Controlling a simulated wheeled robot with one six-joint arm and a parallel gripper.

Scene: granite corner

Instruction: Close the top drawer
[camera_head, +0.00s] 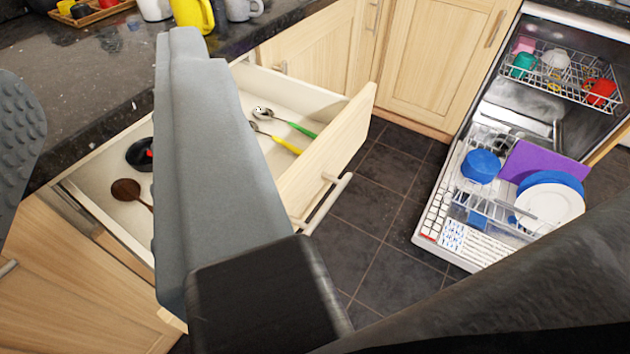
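The top drawer (353,128) is pulled out from under the dark granite worktop. Its pale wooden front faces right, with a bar handle (329,204) on the outside. My gripper (95,85) is open and empty. One grey finger stands across the middle of the view, in front of the drawer, and hides much of its inside and part of its front. The other finger, with a studded pad, shows at the left edge. I cannot tell how far the fingers are from the drawer; no contact shows.
A green-handled spoon (292,125), a yellow-handled utensil (285,144) and a brown ladle (127,190) lie in the drawer. A loaded dishwasher (428,222) stands open at right. Dark floor tiles (375,190) lie clear between them. Mugs stand on the worktop (90,60).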

